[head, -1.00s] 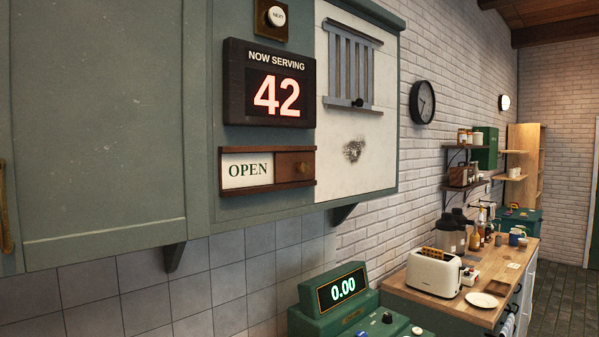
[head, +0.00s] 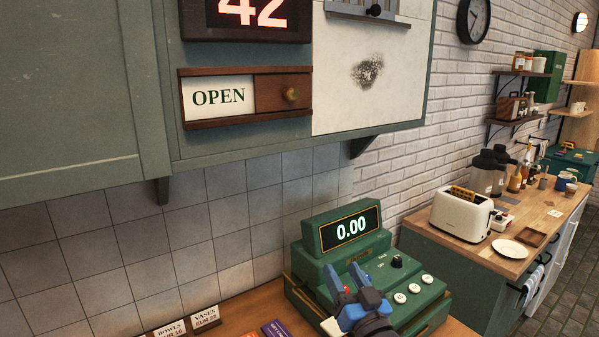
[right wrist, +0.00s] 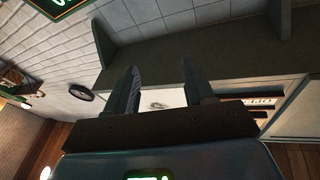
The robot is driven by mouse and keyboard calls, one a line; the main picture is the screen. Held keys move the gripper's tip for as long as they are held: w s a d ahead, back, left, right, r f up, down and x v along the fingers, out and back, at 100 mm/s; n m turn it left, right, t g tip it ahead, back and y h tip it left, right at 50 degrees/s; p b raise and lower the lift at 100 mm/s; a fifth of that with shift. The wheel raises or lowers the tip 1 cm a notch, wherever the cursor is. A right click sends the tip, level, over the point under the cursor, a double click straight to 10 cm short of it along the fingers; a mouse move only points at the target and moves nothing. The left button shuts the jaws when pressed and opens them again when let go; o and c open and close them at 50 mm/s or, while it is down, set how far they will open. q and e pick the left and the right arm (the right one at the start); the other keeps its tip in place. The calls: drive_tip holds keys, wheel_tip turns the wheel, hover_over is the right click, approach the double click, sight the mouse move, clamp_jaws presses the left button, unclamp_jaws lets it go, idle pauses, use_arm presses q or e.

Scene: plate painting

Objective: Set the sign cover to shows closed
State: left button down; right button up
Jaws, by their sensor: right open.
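The open/closed sign (head: 218,97) is a wooden frame on the green cabinet front. Its left half shows OPEN on a white panel. A brown wooden sliding cover with a round brass knob (head: 291,94) fills the right half. In the right wrist view the sign (right wrist: 262,102) shows sideways beyond the fingers. My right gripper (head: 346,274) is open and empty in the head view, below and right of the sign, in front of the green register. It is well apart from the cover. In the right wrist view its two fingers (right wrist: 158,85) stand apart. My left gripper is not in view.
The cabinet's lower edge overhangs the tiled wall, with a bracket (head: 360,147) right of the sign. A green cash register (head: 400,270) reading 0.00 stands on the wooden counter below. Small price signs (head: 205,318) stand left of it. A toaster (head: 462,214) is on the right counter.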

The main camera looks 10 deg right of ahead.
wheel_tip(320, 180, up, 16)
drive_tip(key=w+a+n+y, duration=0.2)
drive_tip(key=y, duration=0.1)
drive_tip(key=n+y+p, duration=0.2)
drive_tip(key=n+y, duration=0.1)
drive_tip(key=n, duration=0.1)
approach(294, 94)
drive_tip(key=p+x, duration=0.3)
drive_tip(key=x, duration=0.3)
drive_tip(key=shift+w+a+r, duration=0.1)
drive_tip(key=shift+w+r, duration=0.1)
drive_tip(key=shift+p+x, duration=0.55)
drive_tip(key=shift+x, duration=0.3)
drive_tip(key=shift+f, duration=0.1)
drive_tip(key=shift+c, duration=0.2)
clamp_jaws()
